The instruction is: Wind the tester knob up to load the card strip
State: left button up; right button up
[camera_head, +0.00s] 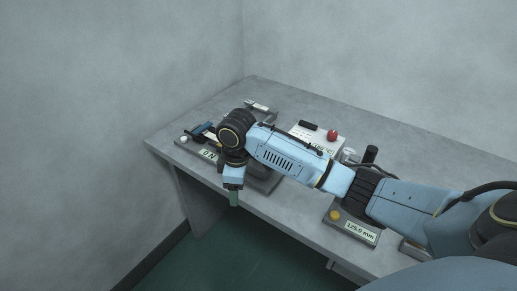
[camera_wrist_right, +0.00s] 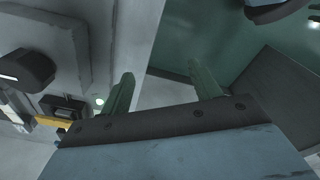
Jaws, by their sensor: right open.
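The tester (camera_head: 209,154), with a "0 N" display, stands at the left end of the table, partly hidden behind my right arm. A small white round part (camera_head: 184,139) and a blue part (camera_head: 203,130) show on it. I cannot tell which part is the knob, and the card strip is not clear. My right gripper (camera_head: 234,197) points down at the table's front edge, apart from the tester. In the wrist view its two green fingers (camera_wrist_right: 165,88) are spread with nothing between them. A dark rounded part (camera_wrist_right: 27,68) and a yellow-orange piece (camera_wrist_right: 48,122) lie left of them.
A device with a "125.0 mm" display (camera_head: 361,231) and yellow button stands at the front right, under my arm. A white box (camera_head: 308,137) with a red button (camera_head: 332,135) stands behind my arm. The table's (camera_head: 430,150) back right is bare. Grey walls close the back and left.

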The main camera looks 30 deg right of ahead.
jog(key=w+d+r+m, duration=0.1)
jog(key=w+d+r, duration=0.3)
jog(key=d+r, duration=0.25)
jog(key=w+d+r, duration=0.4)
jog(key=d+r, duration=0.2)
jog(key=r, duration=0.2)
jog(key=shift+g+h, duration=0.3)
jog(key=f+b, duration=0.2)
jog(key=f, duration=1)
jog(key=shift+a, duration=0.2)
jog(key=shift+f, duration=0.6)
pick_arm(q)
jog(key=a+f, duration=0.2)
jog(key=shift+w+a+f, duration=0.1)
jog(key=shift+a, duration=0.3)
